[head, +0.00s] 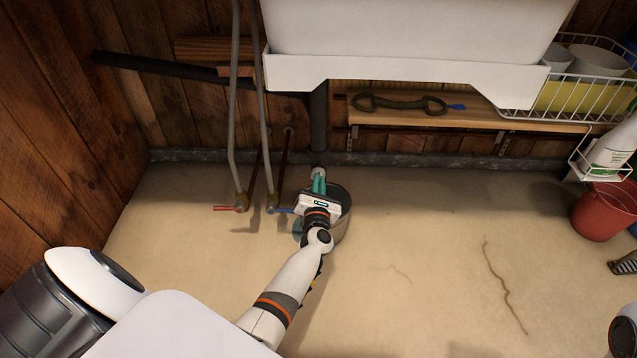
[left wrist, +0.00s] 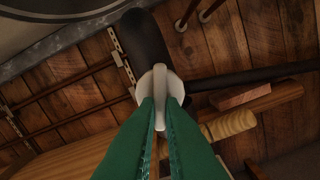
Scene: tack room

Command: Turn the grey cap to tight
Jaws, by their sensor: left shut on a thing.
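The grey cap (head: 318,171) sits at the lower end of the dark vertical drain pipe (head: 319,125) under the white sink. My left gripper (head: 319,184) has its green fingers up against the cap from below. In the left wrist view the cap (left wrist: 160,79) is a pale round disc with a raised ridge across it. The green fingertips (left wrist: 161,103) are shut on that ridge, one on each side. The fingers hide part of the cap, and I cannot tell how tight it is. My right gripper is not in view.
Two supply pipes with a red valve handle (head: 226,208) and a blue one (head: 283,210) are just left. A red bucket (head: 603,212) stands far right. The middle floor is clear.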

